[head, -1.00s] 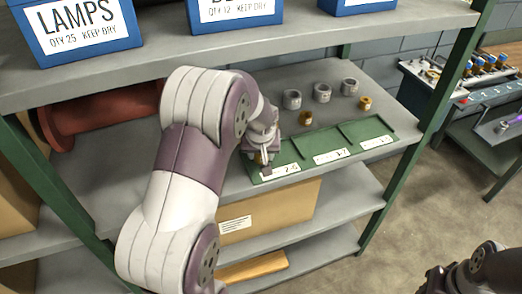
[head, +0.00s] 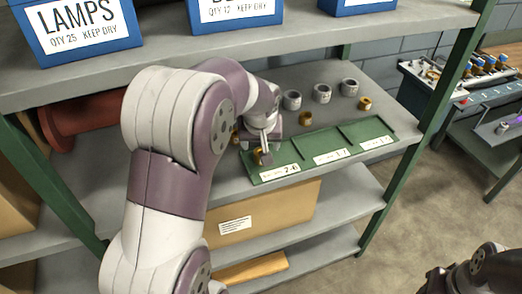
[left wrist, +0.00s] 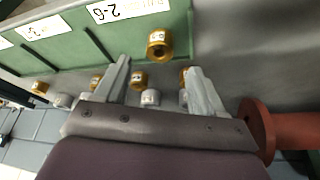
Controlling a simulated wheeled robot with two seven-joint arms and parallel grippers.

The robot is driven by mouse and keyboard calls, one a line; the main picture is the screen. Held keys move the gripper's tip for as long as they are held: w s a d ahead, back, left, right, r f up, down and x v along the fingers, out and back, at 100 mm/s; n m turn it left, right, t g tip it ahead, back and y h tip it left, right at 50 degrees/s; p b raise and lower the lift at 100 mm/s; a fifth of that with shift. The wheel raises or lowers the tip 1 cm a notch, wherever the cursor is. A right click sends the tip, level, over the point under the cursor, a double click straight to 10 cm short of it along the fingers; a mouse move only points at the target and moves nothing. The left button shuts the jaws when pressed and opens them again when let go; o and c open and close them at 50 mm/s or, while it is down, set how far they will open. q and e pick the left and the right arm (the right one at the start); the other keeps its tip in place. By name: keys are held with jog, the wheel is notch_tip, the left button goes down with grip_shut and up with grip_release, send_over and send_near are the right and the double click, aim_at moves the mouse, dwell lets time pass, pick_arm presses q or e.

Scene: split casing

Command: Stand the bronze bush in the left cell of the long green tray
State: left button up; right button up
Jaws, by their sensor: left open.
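The bronze bush (head: 257,158) is in the left cell of the long green tray (head: 345,134), near that cell's front left. It also shows in the left wrist view (left wrist: 159,43), where it looks upright, with its round bore visible. My left gripper (head: 265,150) is open beside and above the bush, partly covering it in the head view. In the left wrist view its two fingers (left wrist: 157,68) are spread wide with nothing between their tips; the bush lies beyond them, apart from both.
Several grey rings (head: 322,92) and other bronze bushes (head: 305,118) stand on the shelf behind the tray. A red spool (head: 75,118) lies left of my arm. An upper shelf (head: 270,42) with blue boxes overhangs the area. The tray's middle and right cells are empty.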

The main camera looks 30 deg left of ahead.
pick_arm(q)
jog(key=s+d+f+m+g+h, duration=0.1)
jog(key=s+d+f+m, duration=0.1)
jog(key=s+d, duration=0.3)
jog(key=s+d+f+m+g+h, duration=0.1)
jog(key=s+d+f+m, duration=0.2)
jog(key=s, duration=0.8)
jog(key=shift+s+d+f+m+g, duration=0.35)
jog(key=shift+d+f, duration=0.25)
jog(key=shift+d, duration=0.6)
